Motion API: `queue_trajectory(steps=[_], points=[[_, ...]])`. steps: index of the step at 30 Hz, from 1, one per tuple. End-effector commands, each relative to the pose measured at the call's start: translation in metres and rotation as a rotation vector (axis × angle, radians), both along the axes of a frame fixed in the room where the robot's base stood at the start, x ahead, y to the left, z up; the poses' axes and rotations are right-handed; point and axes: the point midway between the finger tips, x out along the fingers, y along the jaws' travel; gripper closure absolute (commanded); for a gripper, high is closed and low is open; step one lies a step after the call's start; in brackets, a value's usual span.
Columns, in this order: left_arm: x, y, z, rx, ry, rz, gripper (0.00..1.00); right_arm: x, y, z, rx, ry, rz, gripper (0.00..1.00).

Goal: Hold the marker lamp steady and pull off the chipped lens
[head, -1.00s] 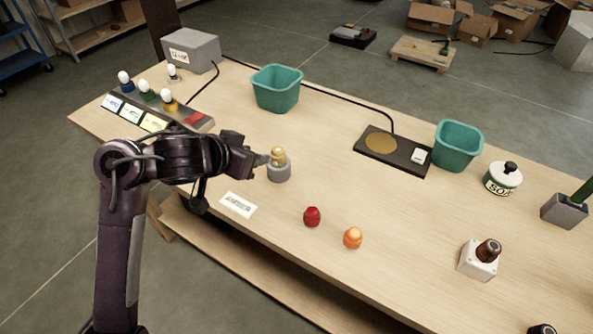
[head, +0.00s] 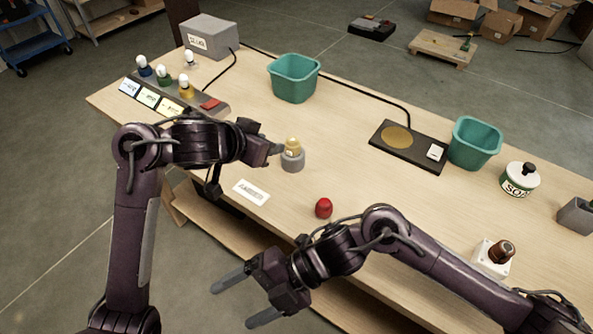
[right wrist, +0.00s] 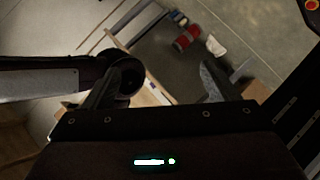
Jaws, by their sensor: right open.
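The lamp (head: 292,163) with a round grey base and an amber-gold lens (head: 292,146) stands upright on the bench. My left gripper (head: 276,149) is at its left side, its fingertips close to or touching it; whether they are closed on it is unclear. No chip can be made out on the lens. My right gripper (head: 247,300) is open and empty, in front of the bench's near edge, with its fingers pointing left. A red lens (head: 323,208) lies on the bench. The lamp does not show clearly in the right wrist view.
A label card (head: 252,192) lies in front of the lamp. Two teal bins (head: 294,80) (head: 474,144), a black pad (head: 402,147), a soap jar (head: 519,179) and a white block with a brown cap (head: 493,257) stand around. A bulb rack (head: 170,97) is at left.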

Motion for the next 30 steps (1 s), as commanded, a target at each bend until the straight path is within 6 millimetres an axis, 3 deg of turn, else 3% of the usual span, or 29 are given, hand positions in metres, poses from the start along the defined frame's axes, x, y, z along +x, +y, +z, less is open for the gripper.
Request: queue_trajectory(steps=[3,7,11,14,17,21,27,30], points=[[0.0,0.0,0.0,0.0,0.0,0.0,0.64,-0.012,-0.043,0.04,0.046,-0.164,0.195,0.19],[0.0,0.0,0.0,0.0,0.0,0.0,0.64,-0.029,-0.084,0.073,0.085,-0.322,0.386,0.19],[0.0,0.0,0.0,0.0,0.0,0.0,0.64,-0.017,-0.091,0.086,0.167,-0.529,0.453,0.19],[0.0,0.0,0.0,0.0,0.0,0.0,0.64,0.012,-0.081,0.088,0.225,-0.705,0.42,0.19],[0.0,0.0,0.0,0.0,0.0,0.0,0.64,0.052,-0.068,0.086,0.255,-0.905,0.348,0.19],[0.0,0.0,0.0,0.0,0.0,0.0,0.64,0.126,-0.058,0.077,0.215,-1.216,0.214,0.19],[0.0,0.0,0.0,0.0,0.0,0.0,0.64,0.229,-0.08,0.049,-0.04,-1.59,0.071,0.19],[0.0,0.0,0.0,0.0,0.0,0.0,0.64,0.264,-0.099,0.032,-0.192,-1.697,0.05,0.19]])
